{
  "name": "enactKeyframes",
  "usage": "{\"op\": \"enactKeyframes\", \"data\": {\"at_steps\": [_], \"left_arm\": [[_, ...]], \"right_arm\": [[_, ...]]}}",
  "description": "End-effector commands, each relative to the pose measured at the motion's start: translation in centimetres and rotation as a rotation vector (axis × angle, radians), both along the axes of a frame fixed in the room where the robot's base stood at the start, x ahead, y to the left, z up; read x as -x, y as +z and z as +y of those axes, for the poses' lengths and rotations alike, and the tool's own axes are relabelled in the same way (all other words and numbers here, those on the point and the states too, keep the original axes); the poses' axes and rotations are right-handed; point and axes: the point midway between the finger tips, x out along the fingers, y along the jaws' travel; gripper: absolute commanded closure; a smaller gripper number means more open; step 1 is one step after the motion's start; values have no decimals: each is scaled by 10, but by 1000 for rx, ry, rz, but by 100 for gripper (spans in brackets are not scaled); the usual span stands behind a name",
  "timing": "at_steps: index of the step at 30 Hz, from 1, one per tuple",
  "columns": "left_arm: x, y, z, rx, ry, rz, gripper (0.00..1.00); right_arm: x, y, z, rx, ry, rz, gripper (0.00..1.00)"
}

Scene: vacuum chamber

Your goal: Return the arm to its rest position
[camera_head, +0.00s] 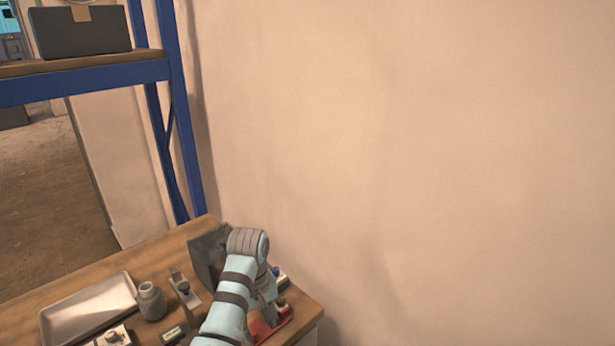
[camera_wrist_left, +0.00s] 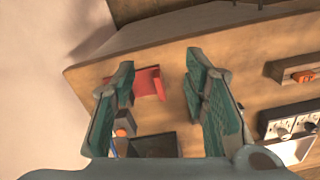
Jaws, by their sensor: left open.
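My left arm (camera_head: 228,305), pale blue with dark bands, reaches over the wooden bench near its right end in the head view. Its far end bends down there, and the arm largely hides the gripper. In the left wrist view my left gripper (camera_wrist_left: 160,62) has its two green-padded fingers spread wide apart, with nothing held between them. A red object (camera_wrist_left: 150,84) shows on the bench beyond the gap, close to the left finger. It also shows beside the arm in the head view (camera_head: 270,326). My right gripper is not in view.
On the bench (camera_head: 60,300) are a metal tray (camera_head: 85,308), a small grey jar (camera_head: 150,301) and a dark upright panel (camera_head: 207,255) close to the arm. A blue-framed shelf (camera_head: 85,77) with a dark box (camera_head: 82,34) stands at left. A bare wall (camera_head: 420,150) fills the right.

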Motion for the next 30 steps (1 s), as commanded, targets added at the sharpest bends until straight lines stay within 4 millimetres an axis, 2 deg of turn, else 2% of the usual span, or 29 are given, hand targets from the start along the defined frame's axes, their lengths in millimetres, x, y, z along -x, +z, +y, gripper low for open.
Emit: {"op": "enactKeyframes", "data": {"at_steps": [7,11,14,20,23,26,27,29,30], "left_arm": [[7,-44,8,6,-27,-2,59],[13,-74,13,9,-46,-5,59],[21,-102,18,11,-66,-6,59],[51,-181,32,13,-123,-14,59],[79,-232,42,14,-164,-19,59],[127,-299,58,8,-220,-24,59],[155,-329,67,2,-248,-26,59],[204,-374,83,-7,-297,-31,59],[240,-400,93,-16,-332,-36,59]], "right_arm": [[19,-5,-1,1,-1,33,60],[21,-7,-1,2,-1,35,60],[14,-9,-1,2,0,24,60],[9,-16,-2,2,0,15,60],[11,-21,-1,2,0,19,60],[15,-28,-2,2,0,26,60],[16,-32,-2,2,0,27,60],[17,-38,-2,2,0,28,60],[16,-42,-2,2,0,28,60]]}}
